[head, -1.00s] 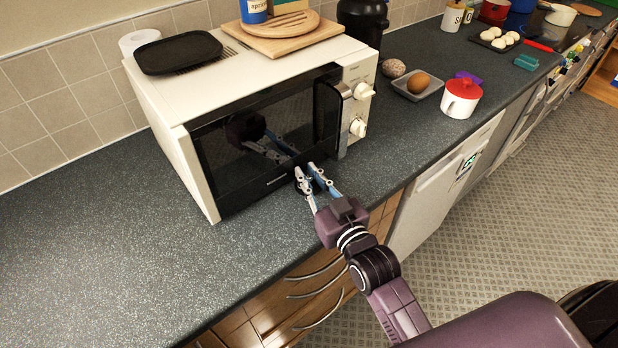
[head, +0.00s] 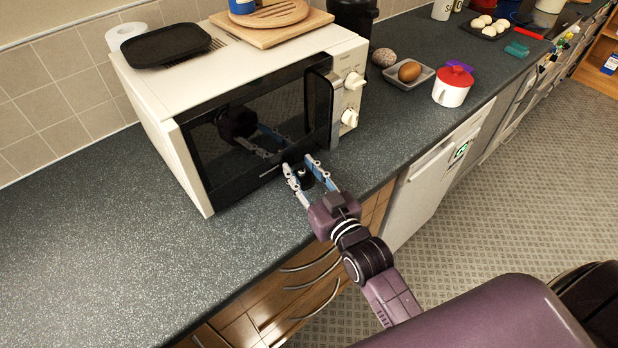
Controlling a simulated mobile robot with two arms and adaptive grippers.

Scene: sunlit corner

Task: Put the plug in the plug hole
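A small dark object (head: 304,178), possibly the plug, sits on the worktop in front of the microwave. It is partly covered by my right gripper (head: 298,163), and I cannot make out its shape well. My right gripper is open, low over the worktop near the microwave door. Its two fingers are apart, with the dark object between them. I cannot tell whether either finger touches it. No sink or plug hole is in view. My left gripper is not in view.
The white microwave (head: 178,124) stands close beyond my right gripper, its dark door reflecting the gripper. An egg dish (head: 388,77) and a red-lidded white pot (head: 452,91) stand to the right. The worktop (head: 95,250) at left is clear.

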